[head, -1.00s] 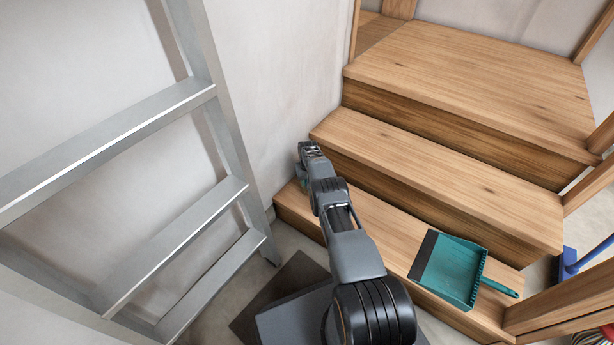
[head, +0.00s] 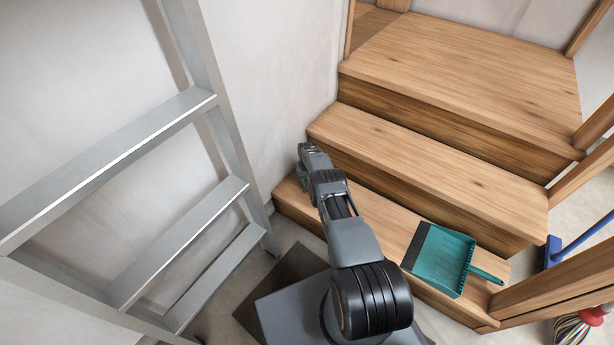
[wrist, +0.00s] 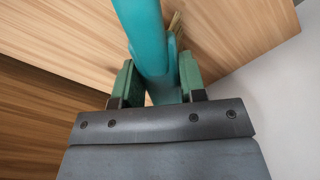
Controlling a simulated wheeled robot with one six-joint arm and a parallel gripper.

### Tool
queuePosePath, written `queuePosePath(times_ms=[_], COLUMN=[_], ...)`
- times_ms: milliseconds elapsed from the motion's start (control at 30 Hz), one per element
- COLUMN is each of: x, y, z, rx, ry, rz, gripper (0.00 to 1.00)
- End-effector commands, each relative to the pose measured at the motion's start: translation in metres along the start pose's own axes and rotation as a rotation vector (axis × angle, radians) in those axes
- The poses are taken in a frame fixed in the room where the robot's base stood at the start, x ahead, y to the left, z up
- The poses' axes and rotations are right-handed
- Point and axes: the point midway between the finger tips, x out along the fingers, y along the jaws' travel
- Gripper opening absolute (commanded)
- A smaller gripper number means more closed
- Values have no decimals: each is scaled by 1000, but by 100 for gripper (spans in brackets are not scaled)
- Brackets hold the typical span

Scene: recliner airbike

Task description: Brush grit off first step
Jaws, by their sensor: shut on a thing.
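My gripper (wrist: 158,78) is shut on a teal hand brush (wrist: 143,32), its green finger pads on either side of the brush. A few tan bristles show beside the teal body, over wood. In the head view my gripper (head: 305,160) is at the wall end of the first step (head: 380,215), and my arm hides most of the brush there. A teal dustpan (head: 440,258) with a dark lip lies on the right part of the first step, its handle pointing right. I cannot make out any grit.
The second step (head: 430,165) and upper landing (head: 470,75) rise behind. A grey metal ladder (head: 180,235) stands at left against the white wall. Wooden rails (head: 560,295) bound the right side. A blue broom (head: 553,250) and a red-and-white mop (head: 592,317) stand beyond them.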

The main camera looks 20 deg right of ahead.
Motion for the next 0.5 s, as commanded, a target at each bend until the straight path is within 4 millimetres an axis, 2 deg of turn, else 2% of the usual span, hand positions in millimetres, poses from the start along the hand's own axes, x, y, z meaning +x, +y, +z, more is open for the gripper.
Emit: queuePosePath(times_ms=[267, 500], x=[-1, -1], y=[1, 2], z=[3, 13], rx=[0, 1], ry=[1, -3], rz=[0, 0], gripper=[0, 0])
